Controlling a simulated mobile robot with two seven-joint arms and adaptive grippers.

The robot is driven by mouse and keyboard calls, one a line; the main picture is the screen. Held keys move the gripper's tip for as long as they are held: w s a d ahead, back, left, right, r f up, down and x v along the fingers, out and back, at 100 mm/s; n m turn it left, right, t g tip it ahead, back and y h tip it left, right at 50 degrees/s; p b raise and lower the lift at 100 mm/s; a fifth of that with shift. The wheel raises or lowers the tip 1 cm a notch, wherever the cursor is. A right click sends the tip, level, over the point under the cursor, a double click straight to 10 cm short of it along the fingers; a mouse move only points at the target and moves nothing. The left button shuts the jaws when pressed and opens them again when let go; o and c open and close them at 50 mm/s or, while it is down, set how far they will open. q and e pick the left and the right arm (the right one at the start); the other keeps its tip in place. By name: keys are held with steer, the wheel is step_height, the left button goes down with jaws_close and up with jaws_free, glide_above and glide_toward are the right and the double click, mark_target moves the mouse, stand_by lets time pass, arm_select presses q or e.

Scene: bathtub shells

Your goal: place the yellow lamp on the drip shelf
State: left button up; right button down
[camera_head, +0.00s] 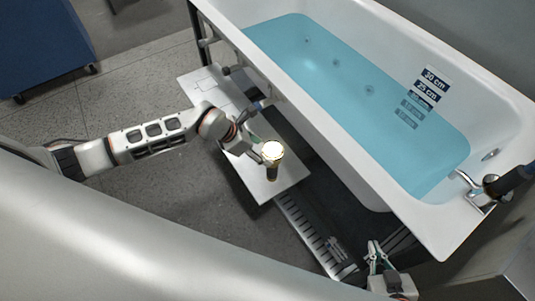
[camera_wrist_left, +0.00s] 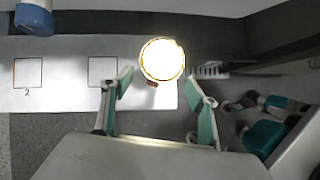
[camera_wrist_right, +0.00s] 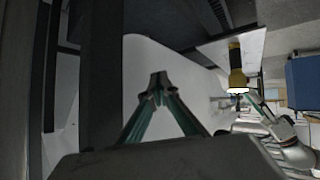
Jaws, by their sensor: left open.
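The yellow lamp (camera_head: 272,158) stands upright, its lit face up, near the end of a white board (camera_head: 283,185). Its glowing face shows in the left wrist view (camera_wrist_left: 162,60), and its yellow and black body in the right wrist view (camera_wrist_right: 236,62). My left gripper (camera_wrist_left: 160,78) is open and empty, with the lamp ahead between its fingertips in the picture; I cannot tell any contact. A slotted grey shelf (camera_head: 305,228), seemingly the drip shelf, lies beyond the board's near end. My right gripper (camera_wrist_right: 158,82) has its fingertips together, empty, beside the slotted shelf's near end.
A white bathtub (camera_head: 235,32) with blue water stands along the right, its wall close to the board. A tap (camera_head: 470,190) is at its near end. The board bears outlined squares, one numbered 2 (camera_wrist_left: 28,73). A blue cabinet (camera_head: 40,45) stands far left; floor between is clear.

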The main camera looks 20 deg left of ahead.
arm_select(q)
steer(key=s+d+r+n+t+h, duration=0.2)
steer(key=s+d+r+n+h, duration=0.35)
steer(key=d+r, duration=0.2)
steer(key=s+d+r+n+t+h, duration=0.2)
steer(key=s+d+r+n+h, duration=0.2)
steer(key=d+r+n, duration=0.35)
steer(key=a+f+n+t+y, duration=0.4)
steer(key=a+n+t+y, duration=0.3)
steer(key=n, duration=1)
steer(key=s+a+f+n+g+y, duration=0.4)
steer(key=s+a+f+n+y, duration=0.1)
steer(key=s+a+f+n, duration=0.4)
step_height(320, 180, down, 4)
steer(key=shift+s+a+n+g, duration=0.2)
steer(key=shift+s+n+g, duration=0.1)
steer(key=shift+s+n, duration=0.8)
